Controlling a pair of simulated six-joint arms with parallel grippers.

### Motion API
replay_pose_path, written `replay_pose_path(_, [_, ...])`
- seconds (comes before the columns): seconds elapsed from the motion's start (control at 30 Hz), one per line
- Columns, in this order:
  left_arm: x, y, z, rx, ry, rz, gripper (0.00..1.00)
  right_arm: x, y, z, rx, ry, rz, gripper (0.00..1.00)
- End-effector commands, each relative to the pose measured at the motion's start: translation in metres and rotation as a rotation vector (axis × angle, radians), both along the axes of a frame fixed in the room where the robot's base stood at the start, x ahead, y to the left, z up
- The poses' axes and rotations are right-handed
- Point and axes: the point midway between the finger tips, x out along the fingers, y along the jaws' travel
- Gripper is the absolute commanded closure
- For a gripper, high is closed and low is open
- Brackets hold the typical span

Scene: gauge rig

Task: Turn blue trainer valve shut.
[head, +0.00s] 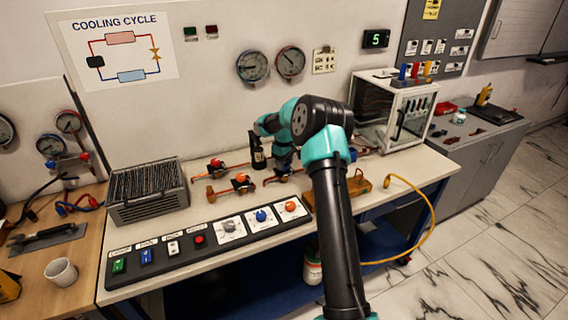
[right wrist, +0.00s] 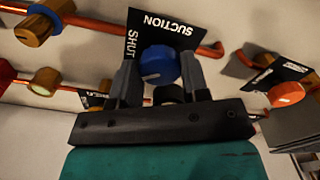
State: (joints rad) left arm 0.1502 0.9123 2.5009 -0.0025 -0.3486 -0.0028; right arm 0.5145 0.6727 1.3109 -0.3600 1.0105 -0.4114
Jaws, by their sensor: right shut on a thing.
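The blue trainer valve knob (right wrist: 158,65) sits below a black plate lettered SUCTION and SHUT (right wrist: 162,35) in the right wrist view. My right gripper (right wrist: 159,74) has one finger on each side of this knob and is shut on it. In the head view my right arm reaches over the bench, and its wrist (head: 282,128) hides the gripped knob and most of the gripper. My left gripper is in neither view.
Copper pipes with orange-knobbed valves (head: 242,181) lie left of my wrist. An orange knob (right wrist: 286,93) is at right in the wrist view. A switch panel (head: 212,240) lines the bench front. A grey finned box (head: 147,190) and a glass-fronted cabinet (head: 408,112) flank the pipes.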

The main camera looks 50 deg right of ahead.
Motion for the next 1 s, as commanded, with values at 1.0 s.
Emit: replay_pose_path(1.0, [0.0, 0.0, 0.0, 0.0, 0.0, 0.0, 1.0, 0.0, -0.0002, 0.0005, 0.0, 0.0, -0.636, 0.82])
